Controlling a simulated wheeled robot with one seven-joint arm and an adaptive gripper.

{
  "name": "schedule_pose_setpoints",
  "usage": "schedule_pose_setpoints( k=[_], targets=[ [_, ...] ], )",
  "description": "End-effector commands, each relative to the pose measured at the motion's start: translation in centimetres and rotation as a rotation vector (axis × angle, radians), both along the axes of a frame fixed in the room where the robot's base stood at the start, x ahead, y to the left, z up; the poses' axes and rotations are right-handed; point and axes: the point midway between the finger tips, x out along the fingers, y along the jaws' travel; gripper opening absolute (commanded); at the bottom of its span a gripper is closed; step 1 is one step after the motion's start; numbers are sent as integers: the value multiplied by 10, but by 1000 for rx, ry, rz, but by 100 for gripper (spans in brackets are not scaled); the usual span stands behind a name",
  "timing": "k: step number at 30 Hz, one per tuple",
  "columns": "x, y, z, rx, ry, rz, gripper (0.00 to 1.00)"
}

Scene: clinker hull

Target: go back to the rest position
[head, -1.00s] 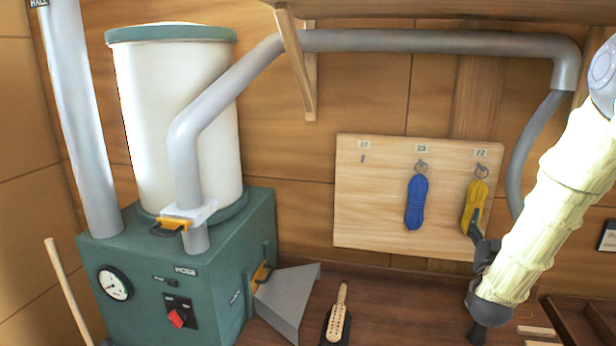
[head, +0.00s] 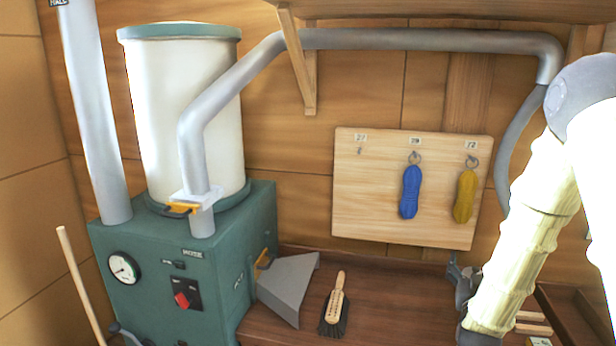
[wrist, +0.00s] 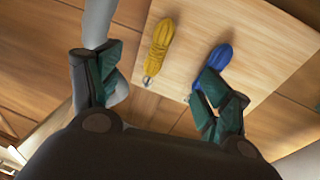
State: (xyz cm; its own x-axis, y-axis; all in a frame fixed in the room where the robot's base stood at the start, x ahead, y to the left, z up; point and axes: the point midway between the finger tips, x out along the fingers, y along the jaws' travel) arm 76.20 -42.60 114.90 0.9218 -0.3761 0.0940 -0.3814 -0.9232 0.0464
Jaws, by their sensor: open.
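My gripper (head: 458,278) is at the lower right of the head view, at the end of my pale-sleeved arm, below the wooden key board (head: 350,210). In the wrist view my gripper (wrist: 155,100) is open with nothing between its fingers. A yellow float (head: 465,195) hangs from a ring under the right tag on the board. A blue float (head: 409,192) hangs to its left under the middle tag. Both show in the wrist view, the yellow one (wrist: 162,42) between the fingers' directions and the blue one (wrist: 217,65) partly behind a finger.
A green machine (head: 165,260) with a white drum stands at the left, a grey hose (head: 420,40) running along the wall. A brush (head: 336,305) and a grey scoop (head: 290,280) lie on the brown bench (head: 400,300). Wooden trays sit at the lower right.

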Motion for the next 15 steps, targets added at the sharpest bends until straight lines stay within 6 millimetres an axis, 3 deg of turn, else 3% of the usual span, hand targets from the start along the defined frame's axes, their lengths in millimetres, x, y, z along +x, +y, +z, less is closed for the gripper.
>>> schedule_pose_setpoints(
  k=[1,8,15],
  targets=[
    [-4,6,-24,11,44,11,78],
    [-39,44,-143,87,308,76,78],
    [-102,84,-260,164,597,132,78]
  ],
)
